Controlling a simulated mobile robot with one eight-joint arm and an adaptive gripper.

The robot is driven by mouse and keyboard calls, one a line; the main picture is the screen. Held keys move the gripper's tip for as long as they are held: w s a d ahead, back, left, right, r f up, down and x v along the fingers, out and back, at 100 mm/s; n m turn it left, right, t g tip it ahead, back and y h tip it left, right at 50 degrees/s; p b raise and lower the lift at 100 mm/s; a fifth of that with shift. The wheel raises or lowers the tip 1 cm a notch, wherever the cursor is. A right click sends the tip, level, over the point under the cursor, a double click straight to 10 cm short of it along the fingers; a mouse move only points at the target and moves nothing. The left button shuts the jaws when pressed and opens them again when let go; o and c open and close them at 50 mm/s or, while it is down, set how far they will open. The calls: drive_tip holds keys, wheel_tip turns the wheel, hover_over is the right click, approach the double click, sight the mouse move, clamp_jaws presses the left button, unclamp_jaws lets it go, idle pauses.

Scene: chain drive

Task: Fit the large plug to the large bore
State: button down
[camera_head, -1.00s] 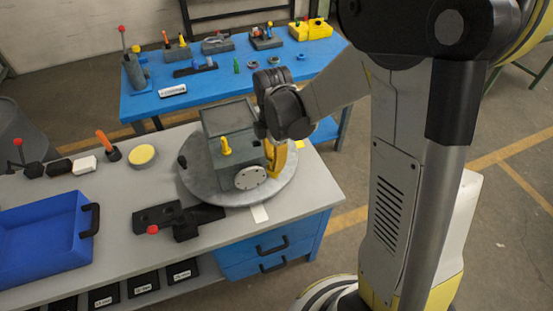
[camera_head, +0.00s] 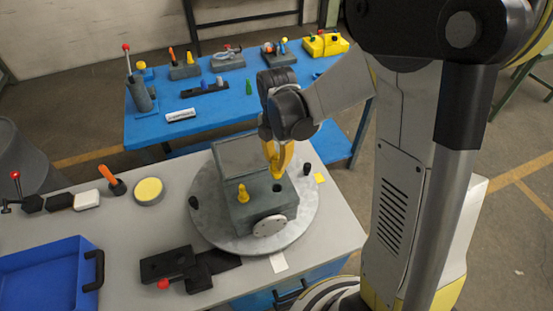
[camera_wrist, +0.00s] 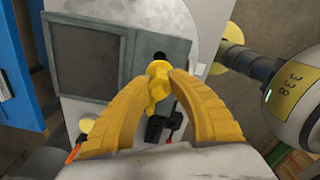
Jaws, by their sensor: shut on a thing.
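My gripper (camera_head: 278,172) has yellow fingers and hangs over the grey block (camera_head: 260,211) on the round turntable. In the wrist view the fingertips (camera_wrist: 160,72) close around a yellow piece, the large plug (camera_wrist: 157,68), mostly hidden by the fingers. A dark round hole, apparently the large bore (camera_wrist: 160,57), shows in the block's top just beyond the fingertips. Whether the plug touches the block I cannot tell. Another yellow plug (camera_head: 243,195) stands upright on the block, left of the gripper.
A grey square panel (camera_head: 240,158) stands behind the block, and a pale disc (camera_head: 270,225) is on its front. A dark fixture (camera_head: 188,268) and blue tray (camera_head: 45,278) lie to the left.

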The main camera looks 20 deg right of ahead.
sight(277, 172)
wheel_tip(277, 172, down, 6)
drive_tip(key=b, duration=0.5)
drive_tip(key=shift+w+r, duration=0.1)
drive_tip(key=shift+f+b, duration=2.05)
drive_tip(key=shift+b, duration=0.45)
idle(1.4)
drive_tip(key=c, duration=1.2)
unclamp_jaws()
wheel_tip(277, 172, up, 12)
drive_tip(key=shift+r, duration=0.1)
